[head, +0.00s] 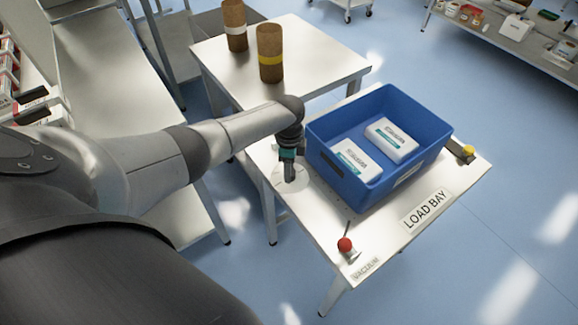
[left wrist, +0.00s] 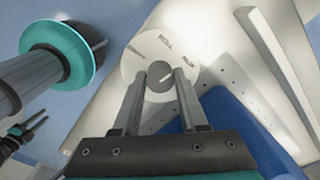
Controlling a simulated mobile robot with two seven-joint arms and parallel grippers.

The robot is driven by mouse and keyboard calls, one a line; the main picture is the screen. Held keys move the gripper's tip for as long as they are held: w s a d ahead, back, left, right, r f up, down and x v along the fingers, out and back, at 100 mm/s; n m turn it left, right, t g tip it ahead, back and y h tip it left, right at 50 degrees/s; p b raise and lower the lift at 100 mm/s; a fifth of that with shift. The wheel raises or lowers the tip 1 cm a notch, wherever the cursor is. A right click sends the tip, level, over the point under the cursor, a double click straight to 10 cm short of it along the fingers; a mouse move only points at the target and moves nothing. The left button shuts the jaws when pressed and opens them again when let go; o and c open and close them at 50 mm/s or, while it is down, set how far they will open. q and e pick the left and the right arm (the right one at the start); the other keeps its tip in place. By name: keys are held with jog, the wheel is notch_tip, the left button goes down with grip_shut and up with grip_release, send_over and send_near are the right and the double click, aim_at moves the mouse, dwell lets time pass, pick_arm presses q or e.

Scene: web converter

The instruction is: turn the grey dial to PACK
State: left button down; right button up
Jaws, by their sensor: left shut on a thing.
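The grey dial (left wrist: 157,86) is a small round knob with a light pointer mark, set on a white disc (left wrist: 133,65) with words around its rim, too small to read surely. In the head view the disc (head: 301,184) lies on the load bay table, left of the blue crate. My left gripper (head: 290,177) points down over it, shut on the dial. In the left wrist view its two fingers (left wrist: 160,77) are on either side of the knob. A small dark gripper-like shape at the lower left there may be my right gripper; its jaws are unclear.
The blue crate (head: 340,187) with two white boxes (head: 391,140) stands close beside the gripper. A red-knobbed lever (head: 345,244) stands at the table's front by the VACUUM label. Two brown rolls (head: 270,53) stand on the table behind.

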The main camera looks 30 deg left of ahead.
pick_arm(q)
jog(key=m, duration=0.3)
jog(key=shift+w, duration=0.1)
jog(key=shift+m, duration=0.4)
jog(key=shift+d, duration=0.1)
jog(key=shift+c, duration=2.2)
grip_release()
jog(key=shift+r, duration=0.1)
notch_tip(320, 180, up, 15)
jog(key=p, duration=0.3)
jog(key=shift+p, duration=0.4)
